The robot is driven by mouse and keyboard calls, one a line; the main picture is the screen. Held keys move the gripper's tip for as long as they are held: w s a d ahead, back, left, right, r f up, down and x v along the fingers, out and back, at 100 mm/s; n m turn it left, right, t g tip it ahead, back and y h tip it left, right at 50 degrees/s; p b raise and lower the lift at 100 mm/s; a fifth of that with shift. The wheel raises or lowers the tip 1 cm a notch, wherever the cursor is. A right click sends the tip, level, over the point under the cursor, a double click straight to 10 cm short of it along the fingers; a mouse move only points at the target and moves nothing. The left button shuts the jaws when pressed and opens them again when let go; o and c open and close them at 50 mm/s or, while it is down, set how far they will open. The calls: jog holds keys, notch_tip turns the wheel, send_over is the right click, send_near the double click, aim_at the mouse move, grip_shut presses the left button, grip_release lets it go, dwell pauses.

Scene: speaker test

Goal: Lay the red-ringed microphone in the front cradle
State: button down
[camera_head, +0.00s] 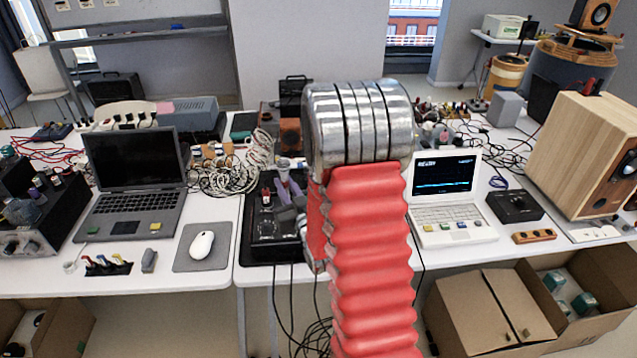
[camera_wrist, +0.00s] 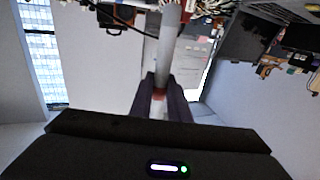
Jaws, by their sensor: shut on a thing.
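In the wrist view, my gripper (camera_wrist: 160,86) has its two dark fingers closed around a pale grey rod-like microphone (camera_wrist: 167,40). A red ring shows on it between the fingers. The microphone extends away from the fingers toward the top of the picture. I cannot tell the front cradle apart in either view.
An open dark laptop (camera_head: 133,172) and a white mouse (camera_head: 202,245) on a grey pad are at the left. A white laptop (camera_head: 446,190), a black box (camera_head: 515,205) and a wooden speaker (camera_head: 575,150) are at the right. Tangled cables (camera_head: 230,172) lie behind.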

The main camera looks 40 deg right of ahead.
jog(key=w+a+n+y, duration=0.2)
jog(key=a+y, duration=0.2)
jog(key=a, duration=1.7)
jog(key=shift+w+a+r+n, duration=0.3)
jog(key=shift+w+a+r, duration=0.05)
jog(key=shift+a, duration=0.05)
